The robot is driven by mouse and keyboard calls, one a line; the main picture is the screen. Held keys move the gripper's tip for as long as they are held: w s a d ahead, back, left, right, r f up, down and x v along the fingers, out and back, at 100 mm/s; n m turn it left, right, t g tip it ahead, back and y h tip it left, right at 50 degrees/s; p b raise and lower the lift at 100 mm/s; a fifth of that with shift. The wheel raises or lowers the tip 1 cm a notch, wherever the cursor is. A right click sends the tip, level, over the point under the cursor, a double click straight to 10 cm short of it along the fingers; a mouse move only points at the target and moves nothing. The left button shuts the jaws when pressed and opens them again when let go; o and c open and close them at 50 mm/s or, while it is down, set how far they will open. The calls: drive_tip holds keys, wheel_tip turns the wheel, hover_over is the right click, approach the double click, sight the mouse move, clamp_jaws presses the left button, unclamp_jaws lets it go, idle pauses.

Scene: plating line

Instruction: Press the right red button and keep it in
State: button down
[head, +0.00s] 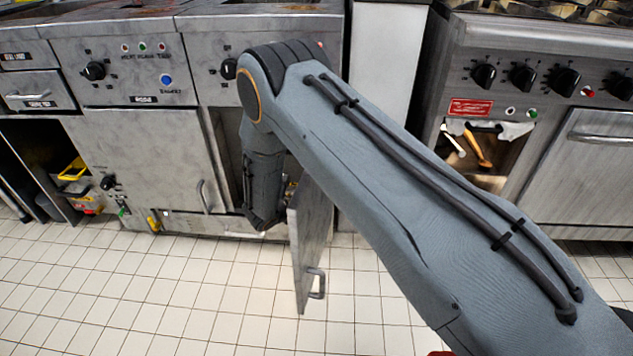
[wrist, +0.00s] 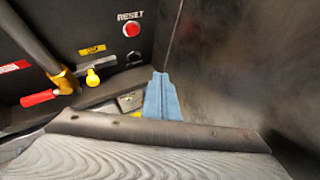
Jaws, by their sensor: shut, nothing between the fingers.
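A round red button (wrist: 131,29) under a white RESET label sits on a dark panel in the wrist view. It is the only round red button I can make out there. My gripper (wrist: 161,76), with blue fingers, is shut and empty. In the picture its tips are below and to the right of the button, apart from it. In the head view my arm reaches down into an open cabinet (head: 224,150), and the fingers and the RESET button are hidden.
A brass-fitted pipe (wrist: 63,80), a red lever (wrist: 38,98) and a yellow knob (wrist: 92,78) are left of the fingers. A dark wall (wrist: 235,75) is close on the right. The open cabinet door (head: 306,245) stands out beside my arm.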

drive_tip(key=w+b, duration=0.5)
drive_tip(key=w, duration=0.3)
drive_tip(key=shift+w+d, duration=0.15)
drive_tip(key=shift+w, duration=0.2)
drive_tip(key=shift+w, duration=0.1)
idle(1.7)
drive_tip(key=shift+w, duration=0.35)
drive_tip(key=shift+w+b, duration=0.4)
drive_tip(key=shift+b, duration=0.05)
idle(2.0)
drive_tip(key=shift+s, duration=0.1)
drive_tip(key=shift+s+p, duration=0.55)
drive_tip(key=shift+s, duration=0.2)
drive_tip(key=shift+s+p, duration=1.5)
drive_tip(key=shift+s, duration=1)
